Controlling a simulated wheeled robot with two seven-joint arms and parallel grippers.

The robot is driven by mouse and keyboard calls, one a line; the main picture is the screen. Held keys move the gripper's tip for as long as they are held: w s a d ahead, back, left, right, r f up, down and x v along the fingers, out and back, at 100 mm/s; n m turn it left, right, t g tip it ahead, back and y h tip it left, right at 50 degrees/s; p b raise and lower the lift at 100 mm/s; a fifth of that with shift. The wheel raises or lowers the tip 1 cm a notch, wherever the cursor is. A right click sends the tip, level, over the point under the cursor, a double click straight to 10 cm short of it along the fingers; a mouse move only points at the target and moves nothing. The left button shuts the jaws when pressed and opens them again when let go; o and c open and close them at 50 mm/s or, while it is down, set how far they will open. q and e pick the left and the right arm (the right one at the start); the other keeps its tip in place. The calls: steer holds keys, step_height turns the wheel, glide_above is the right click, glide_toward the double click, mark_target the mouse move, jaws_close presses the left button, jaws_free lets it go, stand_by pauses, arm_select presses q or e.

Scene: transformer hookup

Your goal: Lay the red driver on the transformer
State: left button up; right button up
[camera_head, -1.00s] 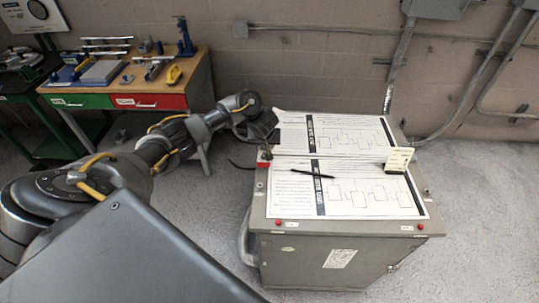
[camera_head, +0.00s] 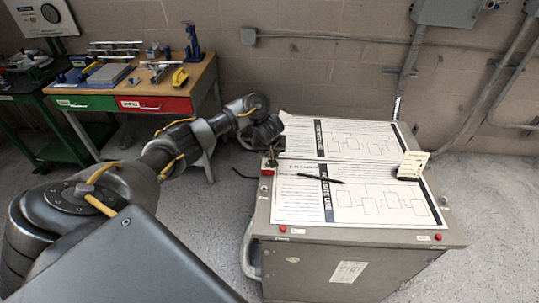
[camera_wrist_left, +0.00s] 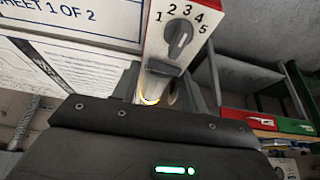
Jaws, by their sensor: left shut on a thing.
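The transformer (camera_head: 350,262) is a grey box with printed sheets on its top. My left gripper (camera_head: 273,150) is at the top's left edge, just above a small red-sided block (camera_head: 267,169). In the left wrist view this block shows a white dial plate (camera_wrist_left: 185,18) with numbers 1 to 5 and a dark knob (camera_wrist_left: 178,38). The left fingers (camera_wrist_left: 162,92) are shut on a small dark piece (camera_wrist_left: 164,68) close to the dial. I cannot tell what it is. A slim dark rod (camera_head: 321,178) lies on the sheets. I cannot make out a red driver.
A small cream card on a dark base (camera_head: 411,165) stands at the top's right side. A wooden bench (camera_head: 207,75) with tools and red and green drawers is at the back left. Conduit and a grey box are on the wall. The sheets are mostly bare.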

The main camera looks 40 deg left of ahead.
arm_select(q)
steer(key=o, duration=1.3)
steer(key=shift+s+f, duration=0.1)
steer(key=shift+f, duration=0.15)
steer(key=shift+r, duration=0.15)
steer(key=shift+r, duration=0.25)
steer(key=p+v, duration=1)
steer(key=shift+s+r, duration=0.1)
steer(key=shift+r, duration=0.2)
steer(key=shift+s+d+r+p, duration=0.25)
steer(key=shift+s+r+p, duration=0.05)
steer(key=shift+p, duration=0.2)
